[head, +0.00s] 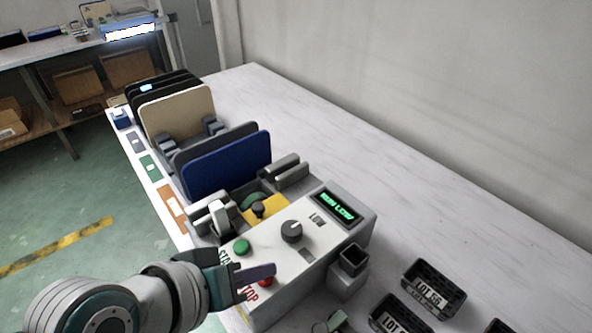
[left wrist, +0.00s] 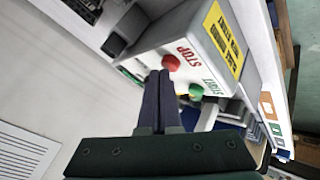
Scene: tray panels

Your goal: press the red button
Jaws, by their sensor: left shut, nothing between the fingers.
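The red button (head: 266,283) sits on the sloped white face of a control box (head: 290,275), beside the word STOP. In the head view my left gripper's fingers partly cover it. My left gripper (head: 270,270) is shut and empty, its fingertips over the box face close to the red button. In the left wrist view the red button (left wrist: 171,62) shows just beyond the tips of the shut left gripper (left wrist: 158,77). I cannot tell whether they touch. A green button (head: 241,246) marked START is near it and also shows in the left wrist view (left wrist: 196,91). My right gripper is out of view.
A grey knob (head: 291,231) and a lit green display (head: 337,206) are on the box. Behind it stand a blue panel (head: 230,165) and a beige panel (head: 178,112) in holders. Black bins (head: 433,287) lie at lower right.

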